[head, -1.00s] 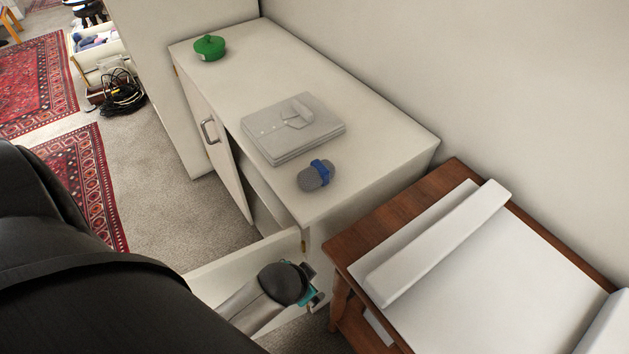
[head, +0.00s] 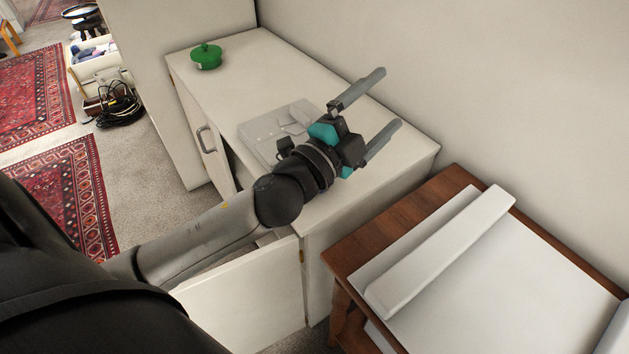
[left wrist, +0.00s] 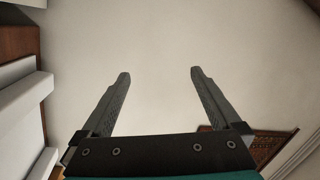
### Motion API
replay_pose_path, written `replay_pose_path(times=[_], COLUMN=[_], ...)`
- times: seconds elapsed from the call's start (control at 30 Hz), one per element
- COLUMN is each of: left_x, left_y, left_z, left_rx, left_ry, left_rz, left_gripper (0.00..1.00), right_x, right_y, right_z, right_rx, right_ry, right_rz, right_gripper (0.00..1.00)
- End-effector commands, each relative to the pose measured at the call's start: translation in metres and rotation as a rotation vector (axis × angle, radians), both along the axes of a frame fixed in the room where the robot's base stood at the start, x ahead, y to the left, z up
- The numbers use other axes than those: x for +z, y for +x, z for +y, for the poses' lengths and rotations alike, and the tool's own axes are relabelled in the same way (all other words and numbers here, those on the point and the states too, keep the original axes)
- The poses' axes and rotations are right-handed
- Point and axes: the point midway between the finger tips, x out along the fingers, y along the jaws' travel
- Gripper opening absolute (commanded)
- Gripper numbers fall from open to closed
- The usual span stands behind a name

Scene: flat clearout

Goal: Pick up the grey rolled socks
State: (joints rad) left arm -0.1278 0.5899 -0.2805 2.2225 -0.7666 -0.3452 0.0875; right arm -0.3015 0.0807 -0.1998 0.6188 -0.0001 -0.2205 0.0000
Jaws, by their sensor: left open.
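My left gripper (head: 378,115) is open and empty, above the right part of the white cabinet top in the head view. Its fingers point up and to the right, toward the wall. The grey rolled socks are hidden behind my left arm in the head view now; an earlier frame shows them with a blue band, on the cabinet top beside the folded shirt. In the left wrist view the open fingers (left wrist: 160,85) face a bare pale surface with nothing between them. My right gripper is not in view.
A folded grey shirt (head: 262,131) is partly covered by my arm on the cabinet top (head: 240,85). A green lidded pot (head: 206,57) stands at its far end. An open cabinet door (head: 250,290) juts out in front. A brown wooden table (head: 350,250) stands at the right.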

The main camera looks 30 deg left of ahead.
Motion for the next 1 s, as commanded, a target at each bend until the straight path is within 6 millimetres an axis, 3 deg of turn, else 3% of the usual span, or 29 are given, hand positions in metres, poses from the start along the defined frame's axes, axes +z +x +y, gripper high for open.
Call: replay_pose_path(times=[0.03,0.1,0.17,0.3,0.4,0.47,0.57,0.7,0.83,0.9,1.0], left_x=[0.017,0.032,0.037,0.021,-0.007,-0.026,-0.058,-0.084,-0.089,-0.089,-0.090], left_y=[0.000,-0.006,-0.013,-0.032,-0.042,-0.045,-0.046,-0.044,-0.045,-0.046,-0.047], left_z=[-0.015,-0.037,-0.055,-0.081,-0.078,-0.066,-0.029,0.041,0.098,0.119,0.135], left_rx=[-0.082,-0.207,-0.313,-0.554,-0.714,-0.800,-0.925,-1.038,-1.084,-1.095,-1.103], left_ry=[0.105,0.258,0.397,0.748,1.017,1.183,1.453,1.766,1.949,2.006,2.047], left_rz=[-0.087,-0.194,-0.269,-0.377,-0.390,-0.368,-0.282,-0.084,0.098,0.170,0.230], left_gripper=[0.97,0.97,0.97,0.97,0.97,0.97,0.97,0.97,0.97,0.97,0.97], right_x=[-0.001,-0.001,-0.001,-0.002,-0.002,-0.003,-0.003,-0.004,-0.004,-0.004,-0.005], right_y=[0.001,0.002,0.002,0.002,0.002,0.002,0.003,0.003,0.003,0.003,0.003], right_z=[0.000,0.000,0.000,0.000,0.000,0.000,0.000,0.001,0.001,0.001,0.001], right_rx=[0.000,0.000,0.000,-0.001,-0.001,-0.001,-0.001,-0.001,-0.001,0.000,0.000], right_ry=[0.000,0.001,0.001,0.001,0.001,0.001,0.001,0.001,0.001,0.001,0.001], right_rz=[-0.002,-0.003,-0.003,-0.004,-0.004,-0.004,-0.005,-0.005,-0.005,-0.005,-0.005], right_gripper=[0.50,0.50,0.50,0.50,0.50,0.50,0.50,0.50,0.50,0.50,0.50])
